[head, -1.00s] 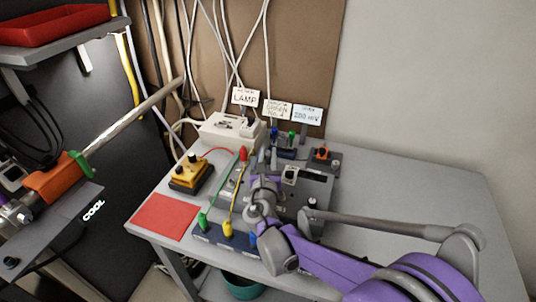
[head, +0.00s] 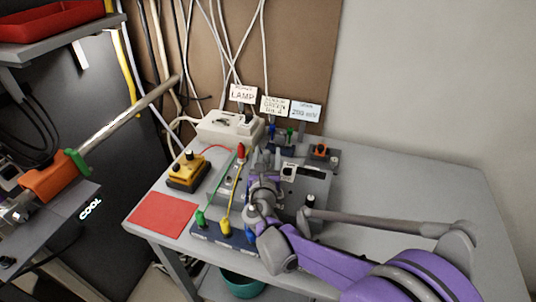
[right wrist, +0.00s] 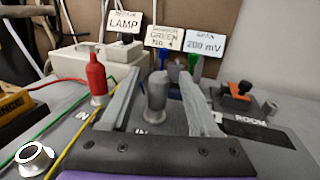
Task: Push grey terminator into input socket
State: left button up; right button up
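The grey terminator (right wrist: 157,92) is a small bottle-shaped plug standing upright between the fingers of my right gripper (right wrist: 160,80) in the right wrist view. A gap shows on each side of it, so the fingers are open around it and apart from it. An "IN" marking shows by its base; the socket itself is hidden, and I cannot tell how deep the plug sits. In the head view my right gripper (head: 265,163) reaches over the grey panel (head: 313,188), and the terminator is hard to make out. My left gripper is not in view.
A red plug (right wrist: 96,78) stands left of the fingers, with green and yellow cables nearby. A yellow box (head: 187,172), a white lamp unit (head: 222,128) and a red mat (head: 162,214) lie to the left. The table's right side (head: 420,190) is clear.

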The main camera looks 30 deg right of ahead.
jog(key=shift+a+f, duration=0.15)
jog(key=shift+f, duration=0.05)
